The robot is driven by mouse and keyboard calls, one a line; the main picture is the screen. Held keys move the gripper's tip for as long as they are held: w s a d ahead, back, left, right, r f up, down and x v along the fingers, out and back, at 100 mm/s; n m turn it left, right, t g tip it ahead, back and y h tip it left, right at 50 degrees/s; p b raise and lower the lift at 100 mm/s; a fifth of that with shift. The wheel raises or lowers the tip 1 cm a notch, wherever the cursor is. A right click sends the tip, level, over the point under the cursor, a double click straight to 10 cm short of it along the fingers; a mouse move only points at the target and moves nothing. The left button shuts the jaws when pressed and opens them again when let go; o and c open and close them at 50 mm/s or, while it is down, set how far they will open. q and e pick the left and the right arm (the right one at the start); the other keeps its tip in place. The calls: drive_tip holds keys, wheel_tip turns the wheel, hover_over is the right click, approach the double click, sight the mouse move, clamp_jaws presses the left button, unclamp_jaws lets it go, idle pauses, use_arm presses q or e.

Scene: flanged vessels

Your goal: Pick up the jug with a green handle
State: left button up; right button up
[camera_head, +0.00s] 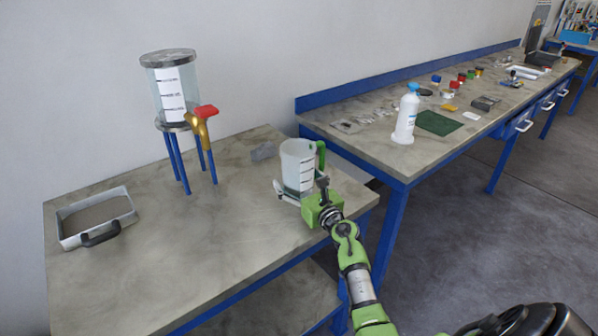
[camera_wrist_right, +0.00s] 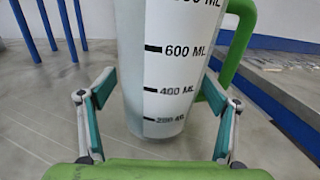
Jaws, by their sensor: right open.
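The jug (camera_head: 297,165) is clear, with a white measuring scale and a green handle (camera_head: 321,157) on its right side. It stands upright on the near table. My right gripper (camera_head: 300,194) is at the jug's near side, low on its body. In the right wrist view the jug (camera_wrist_right: 165,70) stands between the two open fingers of the gripper (camera_wrist_right: 160,108), with a gap at the left finger. The right finger is near the jug wall and below the green handle (camera_wrist_right: 238,45); whether it touches is unclear. My left gripper is not in view.
A clear vessel (camera_head: 172,90) with a red-handled valve (camera_head: 206,111) stands on a blue-legged stand (camera_head: 178,160). A tray (camera_head: 95,212) with a black handle lies at the left. A white bottle (camera_head: 405,115) stands on the right bench. The table's middle is clear.

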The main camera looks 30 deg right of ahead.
drive_tip(key=c, duration=1.3)
drive_tip(key=shift+r, duration=0.1)
drive_tip(key=shift+c, duration=0.2)
